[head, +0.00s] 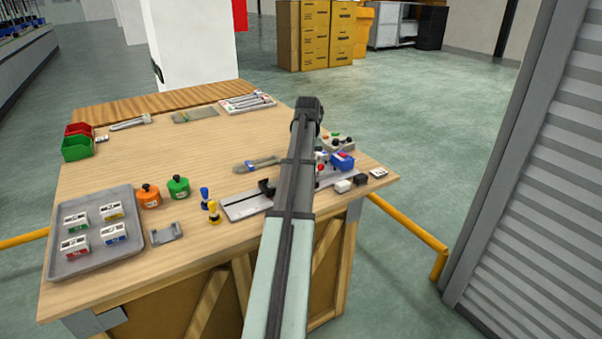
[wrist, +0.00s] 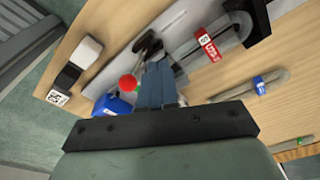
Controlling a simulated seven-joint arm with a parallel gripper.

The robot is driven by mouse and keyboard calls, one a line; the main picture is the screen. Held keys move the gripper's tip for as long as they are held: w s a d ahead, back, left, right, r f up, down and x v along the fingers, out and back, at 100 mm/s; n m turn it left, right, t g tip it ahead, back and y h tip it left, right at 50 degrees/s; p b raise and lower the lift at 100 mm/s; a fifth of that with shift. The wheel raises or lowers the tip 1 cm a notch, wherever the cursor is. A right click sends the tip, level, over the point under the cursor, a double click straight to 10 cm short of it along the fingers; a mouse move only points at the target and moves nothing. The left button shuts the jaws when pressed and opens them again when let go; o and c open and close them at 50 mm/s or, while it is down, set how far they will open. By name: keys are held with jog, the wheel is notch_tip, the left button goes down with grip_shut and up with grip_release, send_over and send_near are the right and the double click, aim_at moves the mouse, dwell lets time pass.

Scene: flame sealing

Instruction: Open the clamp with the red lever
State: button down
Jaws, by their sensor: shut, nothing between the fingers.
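In the wrist view my gripper (wrist: 157,68) is shut, with its blue-grey fingers together and nothing between them. A red ball (wrist: 128,83) lies just left of the fingers, beside a blue body (wrist: 112,104). A grey and black metal clamp part (wrist: 148,45) shows just beyond the fingertips. A red labelled piece (wrist: 207,45) is to the right; I cannot tell which red part is the lever. In the head view my arm hides the fingers and much of the fixture. The grey plate (head: 247,206) and blue body (head: 343,160) show on either side. Contact cannot be told.
A white block (head: 343,186) and a black block (head: 360,180) stand near the right table edge. A control box (head: 338,142) with buttons is behind. Orange (head: 149,197) and green (head: 178,187) bottles and a grey tray (head: 67,265) with boxes are left.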

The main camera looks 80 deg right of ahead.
jog(key=shift+r, duration=2.75)
